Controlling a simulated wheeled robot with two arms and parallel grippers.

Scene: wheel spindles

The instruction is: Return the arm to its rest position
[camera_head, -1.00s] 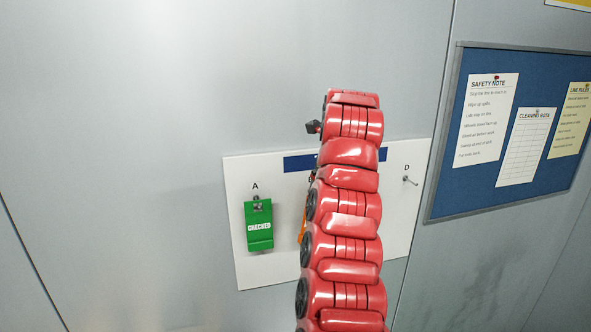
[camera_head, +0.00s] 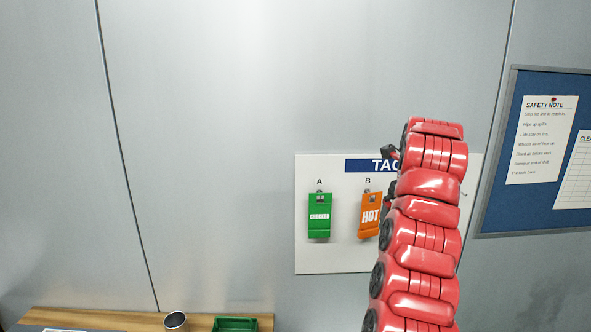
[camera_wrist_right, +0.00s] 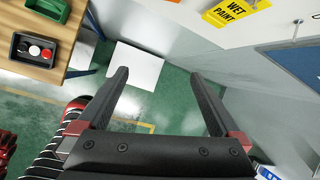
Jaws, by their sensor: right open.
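My right arm, red and segmented, rises at the right of the head view in front of the tag board (camera_head: 315,258). In the right wrist view my right gripper (camera_wrist_right: 159,74) is open, with nothing between its two black fingers. In the head view its fingers are mostly hidden by the arm. A green CHECKED tag (camera_head: 320,217) hangs at hook A. An orange HOT tag (camera_head: 369,215) hangs at hook B, partly behind the arm. My left gripper is not in view.
A yellow WET PAINT tag (camera_wrist_right: 237,10) hangs near the top of the wrist view. A blue notice board (camera_head: 500,206) is at the right. A wooden table (camera_head: 110,318) bears a metal cup (camera_head: 175,320) and green bin (camera_head: 235,324). A black tray (camera_wrist_right: 19,56) sits on a table.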

